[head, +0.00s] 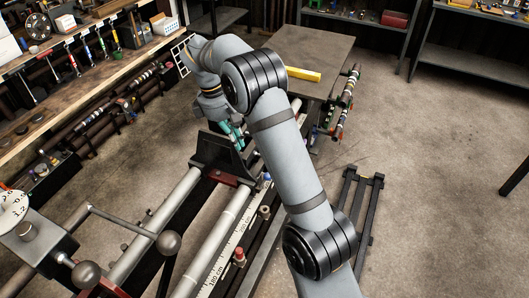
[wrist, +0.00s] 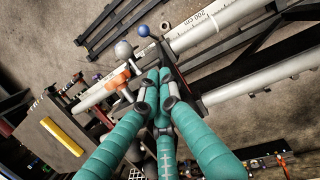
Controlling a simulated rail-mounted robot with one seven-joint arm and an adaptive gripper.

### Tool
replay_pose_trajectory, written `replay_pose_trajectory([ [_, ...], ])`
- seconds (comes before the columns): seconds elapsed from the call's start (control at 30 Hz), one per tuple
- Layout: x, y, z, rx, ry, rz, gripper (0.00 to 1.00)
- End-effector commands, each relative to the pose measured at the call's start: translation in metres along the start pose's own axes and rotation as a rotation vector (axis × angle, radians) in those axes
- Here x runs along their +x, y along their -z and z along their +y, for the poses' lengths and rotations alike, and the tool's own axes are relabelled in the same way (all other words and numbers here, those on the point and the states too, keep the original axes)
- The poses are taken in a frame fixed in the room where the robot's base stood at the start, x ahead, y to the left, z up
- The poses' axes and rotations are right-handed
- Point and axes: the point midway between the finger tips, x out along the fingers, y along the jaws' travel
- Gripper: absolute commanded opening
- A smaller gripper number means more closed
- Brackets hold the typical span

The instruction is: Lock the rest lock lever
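My gripper (wrist: 158,76) has teal fingers, and their tips come together beside the rest's dark upright plate in the wrist view. No object shows between the tips. In the head view only a little of my gripper (head: 232,130) shows behind the dark rest bracket (head: 222,156). Near the fingertips in the wrist view are a grey ball knob (wrist: 123,49), a blue ball knob (wrist: 143,31) and an orange part (wrist: 118,83). I cannot tell which of these belongs to the rest lock lever. The fingers partly cover the area around them.
Long steel rails (head: 151,230) and a scale marked in cm (head: 226,262) run along the lathe. Ball-ended handles (head: 168,243) stand at the near left. A table with a yellow bar (head: 303,74) lies beyond my arm. The floor at right is mostly clear.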

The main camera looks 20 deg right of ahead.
Motion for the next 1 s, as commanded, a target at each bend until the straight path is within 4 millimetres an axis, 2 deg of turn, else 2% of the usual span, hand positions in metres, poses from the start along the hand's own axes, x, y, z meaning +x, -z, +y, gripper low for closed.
replay_pose_trajectory([
  [0.37, 0.000, 0.001, -0.001, -0.001, 0.001, 0.000, 0.00],
  [0.53, 0.010, 0.000, -0.001, -0.002, 0.002, -0.002, 0.00],
  [0.67, 0.029, -0.001, -0.002, -0.001, 0.004, -0.003, 0.00],
  [1.0, 0.098, -0.001, -0.002, -0.002, 0.004, -0.003, 0.00],
])
